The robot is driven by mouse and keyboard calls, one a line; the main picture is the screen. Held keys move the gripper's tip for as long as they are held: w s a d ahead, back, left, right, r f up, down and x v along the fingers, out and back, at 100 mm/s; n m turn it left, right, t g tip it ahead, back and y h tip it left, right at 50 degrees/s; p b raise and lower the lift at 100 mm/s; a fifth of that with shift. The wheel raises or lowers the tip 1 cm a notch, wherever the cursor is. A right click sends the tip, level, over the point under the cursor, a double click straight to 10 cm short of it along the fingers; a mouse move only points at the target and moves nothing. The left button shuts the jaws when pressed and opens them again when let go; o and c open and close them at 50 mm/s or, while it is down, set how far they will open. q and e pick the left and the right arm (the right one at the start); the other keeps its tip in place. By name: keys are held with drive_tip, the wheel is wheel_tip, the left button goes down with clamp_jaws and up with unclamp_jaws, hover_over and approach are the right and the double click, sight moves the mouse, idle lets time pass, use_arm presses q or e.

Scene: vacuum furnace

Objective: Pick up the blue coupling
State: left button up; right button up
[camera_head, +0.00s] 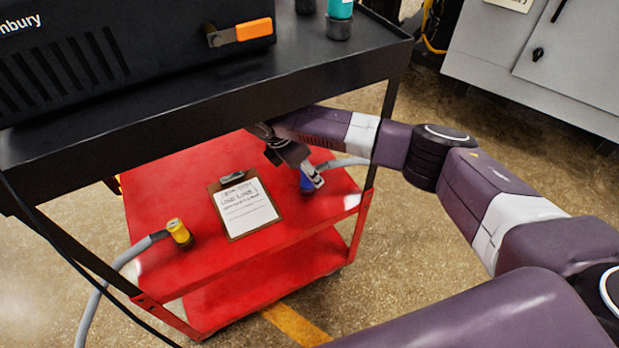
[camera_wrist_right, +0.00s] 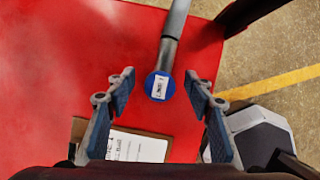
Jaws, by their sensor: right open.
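The blue coupling (camera_wrist_right: 159,86) is a round blue end with a small white label, on a grey hose. In the right wrist view it lies between the spread fingers of my right gripper (camera_wrist_right: 160,88), with gaps on both sides. In the head view the blue coupling (camera_head: 306,184) is partly hidden behind the fingers of my right gripper (camera_head: 312,180), over the right part of the red cart's top. My right gripper is open and not holding anything. My left gripper is not in view.
The red cart (camera_head: 165,250) carries a clipboard (camera_head: 243,208) and a yellow coupling (camera_head: 178,232) on a grey hose. A black shelf (camera_head: 190,130) overhangs it, holding a black machine (camera_head: 110,60). Grey cabinets (camera_head: 560,60) stand at the upper right.

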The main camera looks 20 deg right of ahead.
drive_tip(key=b+x, duration=0.1)
drive_tip(key=x, duration=0.5)
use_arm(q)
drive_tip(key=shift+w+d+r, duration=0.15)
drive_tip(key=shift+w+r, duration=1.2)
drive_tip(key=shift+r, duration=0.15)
use_arm(e)
drive_tip(key=shift+a, duration=0.1)
clamp_jaws()
